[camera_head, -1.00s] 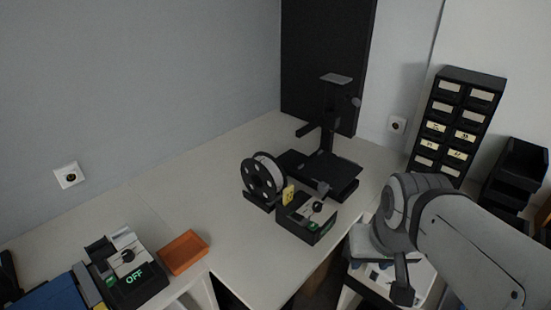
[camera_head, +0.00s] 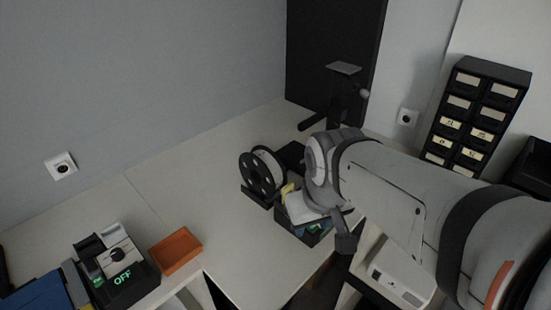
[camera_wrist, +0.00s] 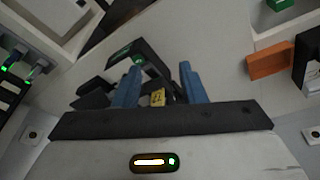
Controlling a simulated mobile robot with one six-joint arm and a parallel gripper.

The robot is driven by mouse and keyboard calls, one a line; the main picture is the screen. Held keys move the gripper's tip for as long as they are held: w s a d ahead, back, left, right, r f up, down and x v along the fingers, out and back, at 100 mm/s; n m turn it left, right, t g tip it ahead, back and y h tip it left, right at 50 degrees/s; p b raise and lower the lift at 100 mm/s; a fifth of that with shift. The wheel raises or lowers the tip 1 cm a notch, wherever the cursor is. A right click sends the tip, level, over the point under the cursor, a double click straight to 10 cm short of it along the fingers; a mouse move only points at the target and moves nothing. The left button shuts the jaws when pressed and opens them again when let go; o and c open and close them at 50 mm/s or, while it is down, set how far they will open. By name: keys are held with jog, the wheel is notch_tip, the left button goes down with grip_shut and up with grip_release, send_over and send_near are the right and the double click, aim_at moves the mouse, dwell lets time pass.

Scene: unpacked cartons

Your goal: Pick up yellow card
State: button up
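The yellow card (camera_head: 286,190) is small and stands upright between the white-filament spool and the black box, partly covered by my arm. In the wrist view the yellow card (camera_wrist: 158,97), with dark marks on it, appears between the two blue fingers of my gripper (camera_wrist: 158,68). The fingers are spread apart with nothing clamped between them. I cannot tell how far the card lies beyond them. In the head view my arm hides most of the gripper.
The spool (camera_head: 258,173) on its black holder stands close to the card. An orange tray (camera_head: 176,250) and an "OFF" device (camera_head: 122,277) lie at left. The middle table (camera_head: 205,175) is clear.

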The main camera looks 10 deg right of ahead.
jog(key=w+n+g, duration=0.2)
jog(key=w+n, duration=0.9)
jog(key=n, duration=0.1)
jog(key=n+g, duration=0.1)
jog(key=n, duration=1)
send_over(288, 185)
jog(key=shift+s+d+f+b, duration=0.1)
jog(key=shift+s+f+b, duration=0.05)
jog(key=shift+f, duration=0.45)
jog(key=shift+s+d+f+b, duration=0.1)
jog(key=shift+s+f+b, duration=0.05)
jog(key=shift+f, duration=0.4)
jog(key=shift+w+f+n, duration=0.1)
jog(key=shift+f+n, duration=0.1)
jog(key=shift+n, duration=0.1)
jog(key=shift+f, duration=0.35)
jog(key=f, duration=0.3)
jog(key=f+p, duration=0.1)
jog(key=f, duration=0.2)
jog(key=shift+w+a+f, duration=0.2)
jog(key=shift+f, duration=0.2)
jog(key=shift+c, duration=0.3)
grip_shut()
